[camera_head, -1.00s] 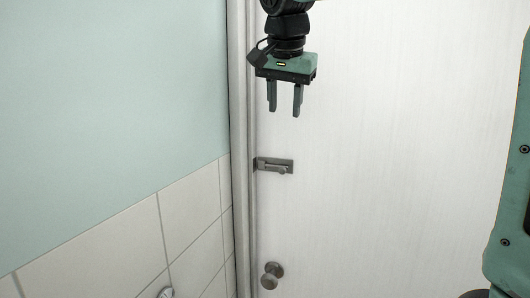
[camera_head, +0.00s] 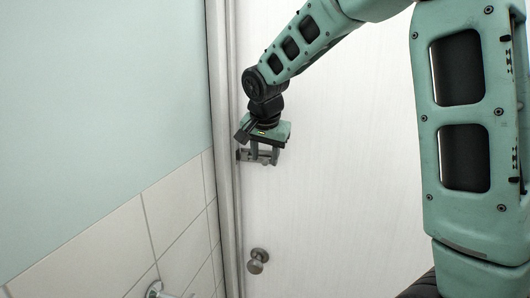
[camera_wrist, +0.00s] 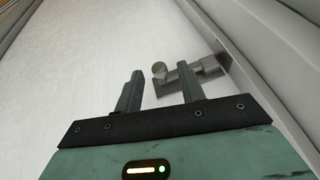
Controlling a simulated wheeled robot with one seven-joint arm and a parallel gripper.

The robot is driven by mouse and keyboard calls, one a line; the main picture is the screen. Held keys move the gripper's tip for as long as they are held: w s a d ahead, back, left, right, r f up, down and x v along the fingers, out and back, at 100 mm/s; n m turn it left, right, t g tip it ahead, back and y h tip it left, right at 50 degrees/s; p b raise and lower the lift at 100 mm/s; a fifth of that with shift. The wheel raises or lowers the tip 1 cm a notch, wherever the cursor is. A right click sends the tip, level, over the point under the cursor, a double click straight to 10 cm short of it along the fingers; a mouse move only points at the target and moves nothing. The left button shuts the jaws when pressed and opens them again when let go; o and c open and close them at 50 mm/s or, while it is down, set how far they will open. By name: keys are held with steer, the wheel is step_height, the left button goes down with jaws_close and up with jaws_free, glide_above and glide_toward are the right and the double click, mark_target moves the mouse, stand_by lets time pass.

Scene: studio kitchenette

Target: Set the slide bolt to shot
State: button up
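The slide bolt (camera_head: 264,156) is a small grey metal bolt mounted across the white door at its left edge. In the wrist view its plate and bar (camera_wrist: 205,66) run to the door frame on the right, and its round knob (camera_wrist: 158,70) is at the left end. My gripper (camera_head: 264,161) is at the bolt, fingers pointing down and covering part of it. In the wrist view my gripper (camera_wrist: 161,70) is open, with the knob showing between the fingertips. I see no clear grip on the knob. Whether the bar's tip is in the frame is not clear.
A round door knob (camera_head: 258,255) is below the bolt. The door frame (camera_head: 222,130) runs upright left of it, beside a pale green wall (camera_head: 100,90) with white tiles (camera_head: 90,250) below. A metal fitting (camera_head: 156,290) sticks out at the bottom.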

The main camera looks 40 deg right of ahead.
steer(key=shift+w+d+f, duration=0.1)
steer(key=shift+f, duration=0.15)
jaws_close()
steer(key=shift+w+a+r+b, duration=0.1)
steer(key=shift+w+a+b, duration=0.45)
steer(key=shift+w+a, duration=0.6)
jaws_free()
steer(key=shift+w, duration=0.15)
steer(key=b+v, duration=0.3)
steer(key=v, duration=1.4)
steer(key=shift+r+b, duration=0.15)
steer(key=shift+b, duration=0.25)
